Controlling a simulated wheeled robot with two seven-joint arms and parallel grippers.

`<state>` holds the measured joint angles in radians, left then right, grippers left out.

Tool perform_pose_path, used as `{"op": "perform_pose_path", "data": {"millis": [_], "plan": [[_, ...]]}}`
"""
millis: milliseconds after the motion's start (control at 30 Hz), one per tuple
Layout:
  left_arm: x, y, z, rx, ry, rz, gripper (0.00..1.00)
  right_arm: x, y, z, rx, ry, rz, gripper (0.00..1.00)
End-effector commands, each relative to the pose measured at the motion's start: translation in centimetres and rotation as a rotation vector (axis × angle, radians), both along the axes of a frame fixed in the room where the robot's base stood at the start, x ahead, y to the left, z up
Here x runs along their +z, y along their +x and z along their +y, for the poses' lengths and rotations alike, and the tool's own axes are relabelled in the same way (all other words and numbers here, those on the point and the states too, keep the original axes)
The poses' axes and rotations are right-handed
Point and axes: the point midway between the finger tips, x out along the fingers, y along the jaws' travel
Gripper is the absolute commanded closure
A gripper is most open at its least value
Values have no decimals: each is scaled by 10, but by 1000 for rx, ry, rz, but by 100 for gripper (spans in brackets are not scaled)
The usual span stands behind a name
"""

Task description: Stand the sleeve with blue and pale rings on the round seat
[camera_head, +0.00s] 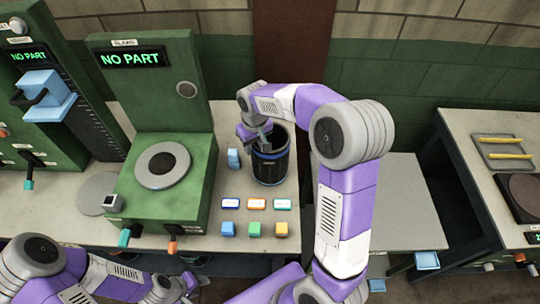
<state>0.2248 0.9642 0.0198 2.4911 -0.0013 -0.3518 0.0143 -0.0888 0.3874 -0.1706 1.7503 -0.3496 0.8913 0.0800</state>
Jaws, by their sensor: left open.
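The round seat (162,165), a pale grey ring with a black centre, is bare on top of the green machine (178,203). I cannot make out a sleeve with blue and pale rings. My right gripper (259,142) points down at the mouth of a black bin (270,170) with a blue band; its fingertips are small and partly hidden, so I cannot tell whether it is open or holds anything. My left gripper (194,284) is open, low at the bottom edge, in front of the bench and away from the seat.
The machine's display (131,58) reads "NO PART". A small blue block (233,158) stands left of the bin. Labelled tiles (257,203) and coloured blocks (254,229) lie in front of it. A tray (503,151) with yellow sticks is on the right bench.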

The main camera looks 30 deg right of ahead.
Motion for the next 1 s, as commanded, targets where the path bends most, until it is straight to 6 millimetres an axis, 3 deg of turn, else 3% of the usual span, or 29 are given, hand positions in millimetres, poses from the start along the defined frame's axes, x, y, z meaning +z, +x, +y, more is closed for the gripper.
{"op": "perform_pose_path", "data": {"millis": [167, 433, 700, 1000], "plan": [[-2, 0, 0, 0, 0, -1, 57, -22, 4, 0, -1, 0, 0, 62], [-1, 0, 0, 0, 0, 0, 57, -25, 4, 0, 0, 0, -1, 62], [-2, 0, 0, 0, 0, 0, 57, -25, 4, 0, 0, 0, -1, 100], [-2, 0, 0, 0, 0, 0, 57, -25, 4, 0, -1, 0, -1, 100]]}}
